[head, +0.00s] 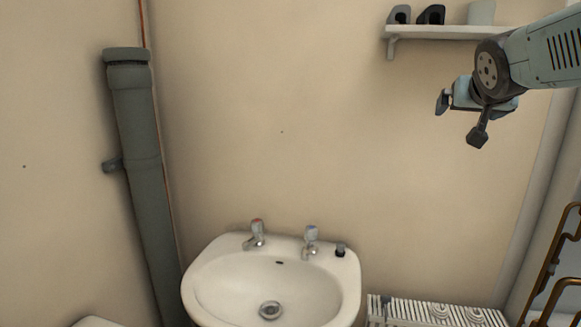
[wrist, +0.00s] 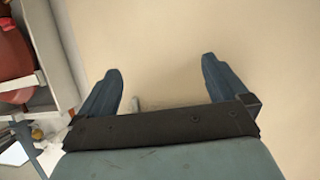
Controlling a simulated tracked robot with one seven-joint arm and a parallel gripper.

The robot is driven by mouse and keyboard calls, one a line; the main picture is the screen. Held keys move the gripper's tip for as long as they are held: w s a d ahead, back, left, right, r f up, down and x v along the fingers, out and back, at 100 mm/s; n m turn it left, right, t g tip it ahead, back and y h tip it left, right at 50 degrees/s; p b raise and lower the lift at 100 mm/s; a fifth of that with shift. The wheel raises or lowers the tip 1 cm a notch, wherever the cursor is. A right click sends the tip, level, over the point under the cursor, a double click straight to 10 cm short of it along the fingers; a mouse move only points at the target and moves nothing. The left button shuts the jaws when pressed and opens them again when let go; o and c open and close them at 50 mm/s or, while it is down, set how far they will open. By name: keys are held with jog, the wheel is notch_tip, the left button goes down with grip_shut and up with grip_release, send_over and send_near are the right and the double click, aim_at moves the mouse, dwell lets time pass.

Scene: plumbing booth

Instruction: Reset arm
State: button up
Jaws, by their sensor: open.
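My gripper (head: 459,121) is at the upper right in the head view, raised in front of the beige wall and below the wall shelf. In the wrist view my gripper (wrist: 163,88) shows two dark fingers spread well apart. Nothing is between the fingers but plain wall behind them. My arm reaches in from the right edge of the head view.
A white sink (head: 215,290) with two taps stands low in the middle. A thick grey pipe (head: 140,160) runs down the left wall. The shelf (head: 450,32) holds several small items. Copper pipes (head: 556,262) and a ribbed white surface (head: 400,309) are at lower right.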

jog(key=s+a+f+n+g+y, duration=0.2)
jog(key=s+a+f+g, duration=0.1)
jog(key=s+a+f, duration=0.3)
jog(key=s+a+f+n+g+y, duration=0.2)
jog(key=s+a+f, duration=0.4)
jog(key=s+f, duration=0.3)
notch_tip(320, 180, down, 4)
jog(key=shift+s+r+g+y, duration=0.25)
jog(key=shift+s+g+y, duration=0.1)
jog(key=shift+g, duration=0.55)
jog(key=shift+c, duration=0.2)
